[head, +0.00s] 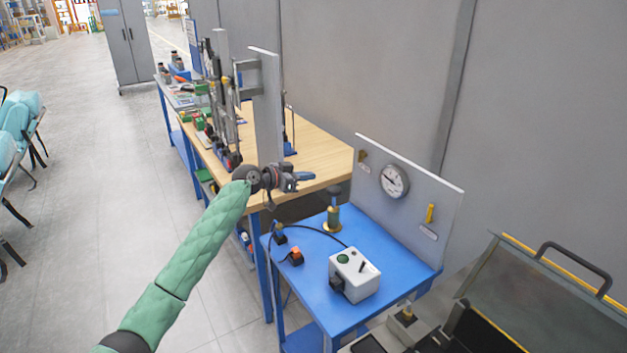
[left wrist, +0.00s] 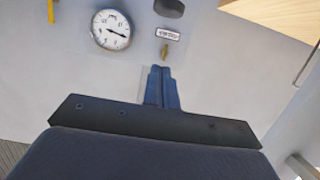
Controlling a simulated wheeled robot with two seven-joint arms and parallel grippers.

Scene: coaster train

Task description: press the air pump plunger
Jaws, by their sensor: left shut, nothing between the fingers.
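The air pump (head: 333,217) stands upright on the blue table, a brass body with a dark knob on top (head: 334,191). My left gripper (head: 311,176) is shut and empty, with blue fingers. In the head view it is up and to the left of the knob, with a visible gap between them. In the left wrist view the shut fingers (left wrist: 162,88) point toward the grey panel. A dark rounded shape (left wrist: 169,7) at the top edge there may be the knob; it is cut off. My right gripper is in no view.
The grey panel (head: 445,200) carries a round gauge (head: 394,181), a yellow handle (head: 430,213) and a brass tap. A white switch box (head: 354,275) stands on the blue table (head: 310,302) in front of the pump. A crowded wooden workbench (head: 315,150) stands behind.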

